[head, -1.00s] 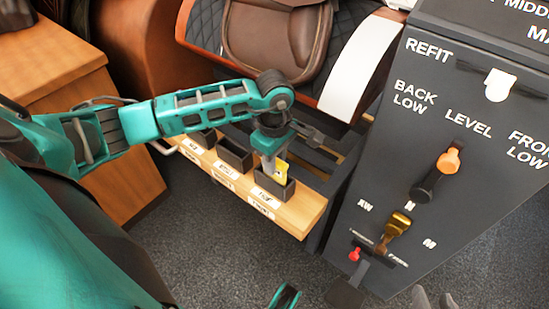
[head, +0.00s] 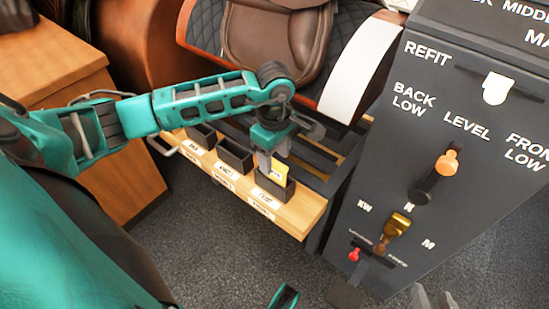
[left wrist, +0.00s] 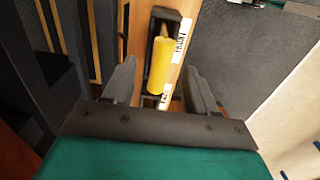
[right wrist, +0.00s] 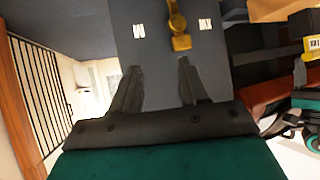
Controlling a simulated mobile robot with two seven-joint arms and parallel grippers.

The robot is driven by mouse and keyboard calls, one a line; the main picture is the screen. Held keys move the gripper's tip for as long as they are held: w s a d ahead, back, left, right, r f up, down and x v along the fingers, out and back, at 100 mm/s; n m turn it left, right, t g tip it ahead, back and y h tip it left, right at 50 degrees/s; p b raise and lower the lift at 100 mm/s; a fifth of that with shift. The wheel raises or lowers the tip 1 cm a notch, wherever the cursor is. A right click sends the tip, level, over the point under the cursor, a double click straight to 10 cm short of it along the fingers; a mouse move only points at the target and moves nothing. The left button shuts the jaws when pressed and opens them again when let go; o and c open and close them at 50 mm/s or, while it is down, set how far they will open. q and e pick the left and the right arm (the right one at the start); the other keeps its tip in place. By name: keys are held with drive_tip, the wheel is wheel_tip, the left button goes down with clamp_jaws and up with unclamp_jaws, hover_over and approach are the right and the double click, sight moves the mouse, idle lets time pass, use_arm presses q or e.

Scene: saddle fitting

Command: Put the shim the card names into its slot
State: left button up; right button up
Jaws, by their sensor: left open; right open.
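A yellow shim (head: 279,172) stands upright in the black slot holder (head: 272,188) at the right end of the wooden ledge, whose label seems to read FRONT. It also shows in the left wrist view as a yellow block (left wrist: 159,62) rising from the dark holder. My left gripper (head: 274,155) is open just above and behind the shim, with a finger on either side and gaps between. My right gripper (right wrist: 160,72) is open and empty; its fingertips (head: 434,299) show at the lower edge of the head view. I cannot make out a card naming a shim.
Two more black holders (head: 235,155) sit further left along the wooden ledge (head: 300,213). A dark control panel (head: 450,110) with an orange knob (head: 447,162) and a brass lever (head: 398,222) stands at the right. A brown saddle (head: 270,40) is behind.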

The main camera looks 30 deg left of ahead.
use_arm(q)
wheel_tip(320, 180, up, 11)
drive_tip(key=p, duration=0.2)
drive_tip(key=shift+f, duration=0.15)
use_arm(e)
drive_tip(key=shift+s+d+r, duration=0.25)
drive_tip(key=shift+d+r, duration=0.2)
drive_tip(key=shift+r, duration=0.1)
